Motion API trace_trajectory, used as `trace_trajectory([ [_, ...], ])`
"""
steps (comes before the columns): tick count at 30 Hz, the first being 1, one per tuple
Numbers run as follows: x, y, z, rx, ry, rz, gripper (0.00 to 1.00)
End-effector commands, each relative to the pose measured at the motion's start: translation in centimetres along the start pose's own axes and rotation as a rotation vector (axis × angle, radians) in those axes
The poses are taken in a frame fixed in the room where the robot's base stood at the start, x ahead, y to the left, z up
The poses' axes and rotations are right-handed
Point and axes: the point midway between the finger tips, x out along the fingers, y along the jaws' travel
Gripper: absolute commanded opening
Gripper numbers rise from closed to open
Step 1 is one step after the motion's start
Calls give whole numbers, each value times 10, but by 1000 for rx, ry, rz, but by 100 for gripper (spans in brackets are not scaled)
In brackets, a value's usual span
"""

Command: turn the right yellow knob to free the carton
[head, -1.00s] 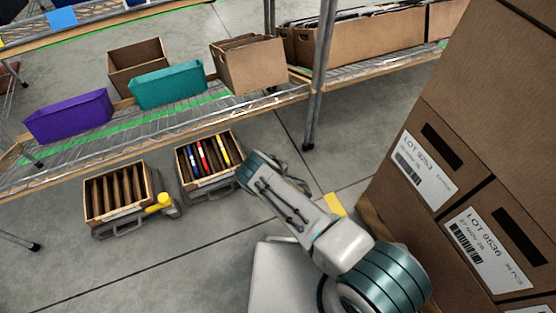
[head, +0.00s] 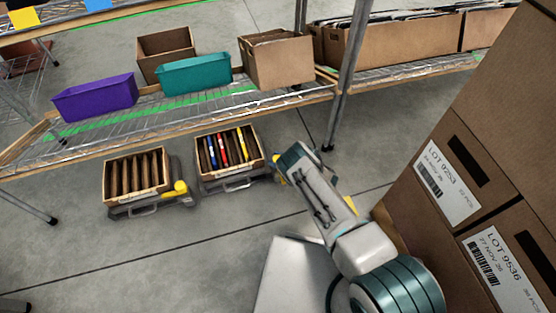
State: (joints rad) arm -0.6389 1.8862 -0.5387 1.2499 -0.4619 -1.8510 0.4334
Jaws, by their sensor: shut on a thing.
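The right carton (head: 201,155) is an open, tilted wooden-looking box holding dark dividers and several coloured strips. It sits on a grey base on the floor. The right yellow knob (head: 281,180) is at the right side of that base, with only a small yellow part showing. My gripper (head: 279,168) is at this knob and shut on it; my wrist hides most of the jaws and the grip. The left carton (head: 106,184) stands on a similar base, with its own yellow knob (head: 181,187) in plain view.
A wire shelf (head: 60,150) stands behind, holding a purple bin (head: 95,98), a teal bin (head: 194,75) and cardboard boxes (head: 276,62). A metal post (head: 345,75) rises behind my gripper. Stacked labelled cartons (head: 480,130) fill the right side. The floor in front of the left carton is clear.

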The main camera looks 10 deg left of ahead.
Motion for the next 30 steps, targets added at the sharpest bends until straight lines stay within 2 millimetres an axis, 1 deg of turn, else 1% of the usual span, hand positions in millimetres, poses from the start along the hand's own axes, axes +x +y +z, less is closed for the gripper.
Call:
trace_trajectory([
  [5,1,-1,1,3,0,-3,0],
  [6,1,-1,1,3,0,-3,48],
  [7,1,-1,1,3,0,-3,56],
  [8,1,-1,0,2,0,-3,58],
  [16,-2,1,0,0,0,2,58],
  [20,-11,2,-1,1,-1,4,58],
  [23,-28,2,-3,2,-2,6,58],
  [30,-83,0,-3,3,-2,4,58],
])
